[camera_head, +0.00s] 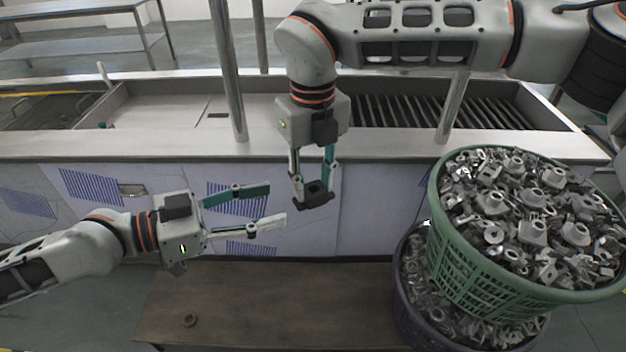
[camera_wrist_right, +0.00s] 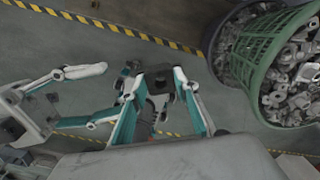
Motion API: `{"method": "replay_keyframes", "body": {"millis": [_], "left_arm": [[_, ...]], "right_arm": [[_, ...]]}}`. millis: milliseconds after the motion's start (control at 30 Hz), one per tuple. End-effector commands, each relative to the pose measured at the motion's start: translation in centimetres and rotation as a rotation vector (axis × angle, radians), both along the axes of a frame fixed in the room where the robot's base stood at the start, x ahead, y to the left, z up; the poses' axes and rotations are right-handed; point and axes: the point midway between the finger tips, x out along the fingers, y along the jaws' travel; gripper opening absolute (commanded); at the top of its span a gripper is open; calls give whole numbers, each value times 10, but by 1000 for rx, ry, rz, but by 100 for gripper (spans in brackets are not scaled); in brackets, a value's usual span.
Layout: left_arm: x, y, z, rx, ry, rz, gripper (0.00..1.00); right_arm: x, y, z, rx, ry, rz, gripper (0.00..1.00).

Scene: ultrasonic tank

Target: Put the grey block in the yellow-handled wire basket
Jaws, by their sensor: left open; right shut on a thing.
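A small dark grey block (camera_head: 314,197) with a raised round hole hangs from the fingertips of my right gripper (camera_head: 312,178), which is shut on it. It is held in the air in front of the tank's front panel. The block also shows between the fingertips in the right wrist view (camera_wrist_right: 158,78). My left gripper (camera_head: 276,203) is open and empty, to the left of the block and apart from it, fingers pointing right. It also shows in the right wrist view (camera_wrist_right: 92,93).
A green plastic basket (camera_head: 462,270) heaped with grey metal parts stands at the right, above a dark basket (camera_head: 407,298) of similar parts. The steel tank (camera_head: 180,143) with upright posts lies behind my grippers.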

Motion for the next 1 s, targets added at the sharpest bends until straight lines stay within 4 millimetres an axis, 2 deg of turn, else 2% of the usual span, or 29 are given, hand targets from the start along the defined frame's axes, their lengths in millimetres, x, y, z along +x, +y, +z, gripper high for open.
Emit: {"method": "replay_keyframes", "body": {"millis": [100,400,767,867,1000], "left_arm": [[-5,14,2,3,1,8,48],[-12,28,3,1,8,10,48],[-17,36,4,-2,-1,7,48],[-15,31,-5,-7,-11,15,48],[-6,20,-34,-19,-30,63,48]], "right_arm": [[0,0,0,0,0,0,5],[0,0,0,0,0,0,5],[0,0,0,0,0,0,5],[0,0,0,0,0,0,5],[0,0,0,0,0,0,5]]}}
